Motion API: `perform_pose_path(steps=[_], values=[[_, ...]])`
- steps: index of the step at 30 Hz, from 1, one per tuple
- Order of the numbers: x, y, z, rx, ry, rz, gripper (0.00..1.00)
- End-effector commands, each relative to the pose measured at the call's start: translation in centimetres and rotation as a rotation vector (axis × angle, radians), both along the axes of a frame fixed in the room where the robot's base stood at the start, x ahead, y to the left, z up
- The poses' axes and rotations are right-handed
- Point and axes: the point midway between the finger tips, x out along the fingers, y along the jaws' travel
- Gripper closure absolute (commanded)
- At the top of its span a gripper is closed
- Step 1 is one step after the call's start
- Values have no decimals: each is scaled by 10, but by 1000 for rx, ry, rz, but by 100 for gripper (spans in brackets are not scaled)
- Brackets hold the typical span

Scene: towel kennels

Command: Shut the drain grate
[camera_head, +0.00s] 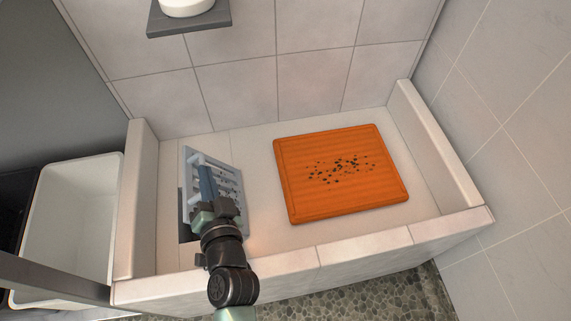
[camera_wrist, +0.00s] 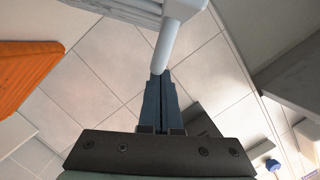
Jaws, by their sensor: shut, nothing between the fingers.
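The drain grate (camera_head: 232,172) is a pale slotted panel at the left end of the tub. It stands tilted up from the floor, with a dark opening (camera_head: 186,232) showing beside its lower left. My gripper (camera_head: 204,168) is in front of the grate, its dark blue fingers shut and empty. In the wrist view the closed fingertips (camera_wrist: 160,76) are at the end of a white bar (camera_wrist: 177,38) on the grate (camera_wrist: 135,8). I cannot tell whether they touch it. My gripper and wrist hide part of the grate.
An orange board (camera_head: 340,198) with dark specks lies in the tub to the right. The tub's raised front rim (camera_head: 365,248) and left wall (camera_head: 144,190) border the area. A white bin (camera_head: 70,225) stands outside, left. Bare tub floor separates the grate and board.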

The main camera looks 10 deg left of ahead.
Motion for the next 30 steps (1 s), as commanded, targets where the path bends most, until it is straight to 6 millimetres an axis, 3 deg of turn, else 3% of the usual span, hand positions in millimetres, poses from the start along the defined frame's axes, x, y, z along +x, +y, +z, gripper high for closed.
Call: perform_pose_path(steps=[9, 30], values=[[-5, 12, -7, 3, 5, 1, 100], [-5, 12, -8, 5, 4, 0, 100]])
